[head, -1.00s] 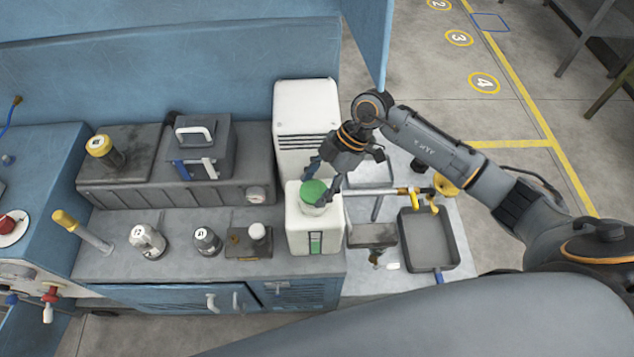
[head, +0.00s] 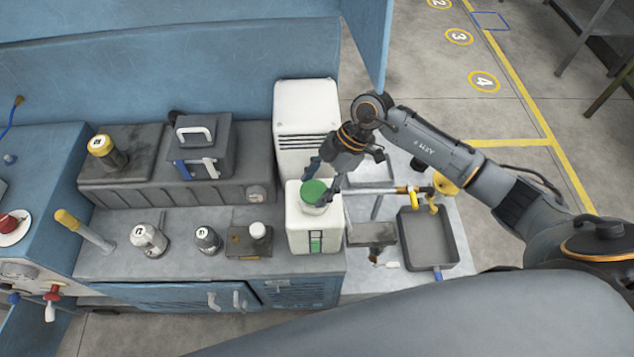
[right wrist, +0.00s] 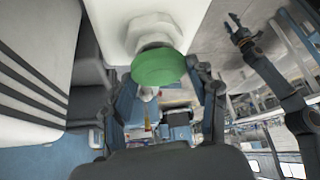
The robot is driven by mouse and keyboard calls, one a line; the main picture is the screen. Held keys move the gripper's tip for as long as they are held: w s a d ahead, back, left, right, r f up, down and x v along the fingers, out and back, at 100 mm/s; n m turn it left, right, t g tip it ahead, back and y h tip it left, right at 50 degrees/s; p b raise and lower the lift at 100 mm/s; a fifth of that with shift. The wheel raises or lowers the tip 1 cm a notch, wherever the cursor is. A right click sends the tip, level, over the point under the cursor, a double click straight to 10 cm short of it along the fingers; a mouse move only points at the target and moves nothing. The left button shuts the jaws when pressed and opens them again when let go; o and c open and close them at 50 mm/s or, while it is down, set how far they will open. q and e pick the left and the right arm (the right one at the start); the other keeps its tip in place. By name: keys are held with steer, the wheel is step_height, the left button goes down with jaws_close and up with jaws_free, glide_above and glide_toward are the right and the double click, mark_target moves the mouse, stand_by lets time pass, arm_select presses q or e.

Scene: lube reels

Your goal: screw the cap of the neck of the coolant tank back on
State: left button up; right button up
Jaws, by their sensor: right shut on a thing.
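The coolant tank (head: 298,233) is a white box with a green level window, standing at the right end of the bench. Its green cap (head: 313,191) sits at the top of the white neck; it also shows in the right wrist view (right wrist: 158,67), with the ribbed neck (right wrist: 152,32) behind it. Whether the thread is engaged cannot be seen. My right gripper (head: 319,181) is shut on the cap, a finger on either side. My left gripper (right wrist: 238,30) shows small in the right wrist view, away from the tank, empty with its fingers apart.
A tall white vented box (head: 305,108) stands close behind the tank. A grey tray (head: 427,240) and a pipe with yellow fittings lie to the right. Several small containers, including a grey canister (head: 148,240), stand on the bench to the left.

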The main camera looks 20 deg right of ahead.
steer(key=shift+f, duration=0.55)
stand_by(0.5)
steer(key=shift+r, duration=0.1)
steer(key=shift+s+r+m+t+p, duration=0.15)
steer(key=shift+m+t+p, duration=0.15)
steer(key=shift+m+p, duration=0.3)
steer(key=m+t+p, duration=0.1)
steer(key=m+p, duration=0.2)
steer(key=p, duration=0.2)
steer(key=shift+a+t, duration=0.1)
steer(key=shift+t, duration=0.3)
steer(key=shift+m+p, duration=0.4)
steer(key=shift+p, duration=0.25)
steer(key=shift+f, duration=0.2)
steer(key=shift+t, duration=0.3)
